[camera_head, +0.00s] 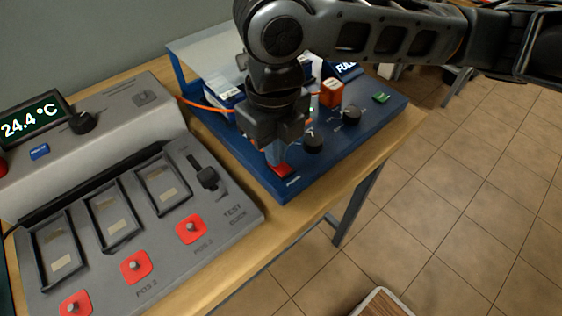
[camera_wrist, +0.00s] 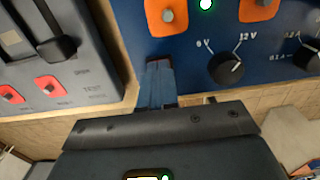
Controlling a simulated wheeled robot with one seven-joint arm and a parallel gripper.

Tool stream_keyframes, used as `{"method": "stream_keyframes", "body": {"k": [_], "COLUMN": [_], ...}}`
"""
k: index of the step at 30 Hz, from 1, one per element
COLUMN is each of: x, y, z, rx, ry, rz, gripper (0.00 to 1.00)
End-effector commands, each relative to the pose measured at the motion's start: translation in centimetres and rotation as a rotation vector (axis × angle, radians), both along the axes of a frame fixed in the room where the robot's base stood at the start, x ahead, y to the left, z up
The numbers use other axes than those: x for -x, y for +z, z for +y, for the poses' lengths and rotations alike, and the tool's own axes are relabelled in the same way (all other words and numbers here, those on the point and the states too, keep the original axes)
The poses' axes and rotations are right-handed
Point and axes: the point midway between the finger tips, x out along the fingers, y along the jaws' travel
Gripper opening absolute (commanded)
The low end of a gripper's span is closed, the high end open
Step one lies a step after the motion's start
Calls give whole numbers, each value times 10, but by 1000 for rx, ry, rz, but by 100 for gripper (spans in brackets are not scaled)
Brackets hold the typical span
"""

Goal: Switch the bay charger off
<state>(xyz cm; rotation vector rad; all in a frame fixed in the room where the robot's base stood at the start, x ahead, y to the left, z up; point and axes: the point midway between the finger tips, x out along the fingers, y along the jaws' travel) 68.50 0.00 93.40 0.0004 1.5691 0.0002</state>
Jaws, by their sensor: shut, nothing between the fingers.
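The blue charger unit (camera_head: 330,145) stands on the wooden bench with a display reading "FULL" (camera_head: 346,69). A red switch (camera_head: 283,170) sits at its front left corner, partly hidden by my fingers. My gripper (camera_head: 275,156) is shut and empty, pointing down at this switch. In the wrist view the closed fingers (camera_wrist: 157,88) reach the blue panel (camera_wrist: 190,60) and cover most of the switch. I cannot tell whether they touch it or which way it is set. A green light (camera_wrist: 205,4) glows on the panel.
Bare bench lies along the front; tiled floor is beyond.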

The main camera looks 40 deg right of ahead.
Motion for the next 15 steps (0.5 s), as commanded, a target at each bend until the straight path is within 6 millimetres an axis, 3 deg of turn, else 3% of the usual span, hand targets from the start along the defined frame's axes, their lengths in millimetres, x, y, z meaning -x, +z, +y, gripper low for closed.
{"method": "stream_keyframes", "body": {"k": [15], "x": [0], "y": [31], "z": [0], "rx": [1], "ry": [0], "rz": [1], "gripper": [0]}}
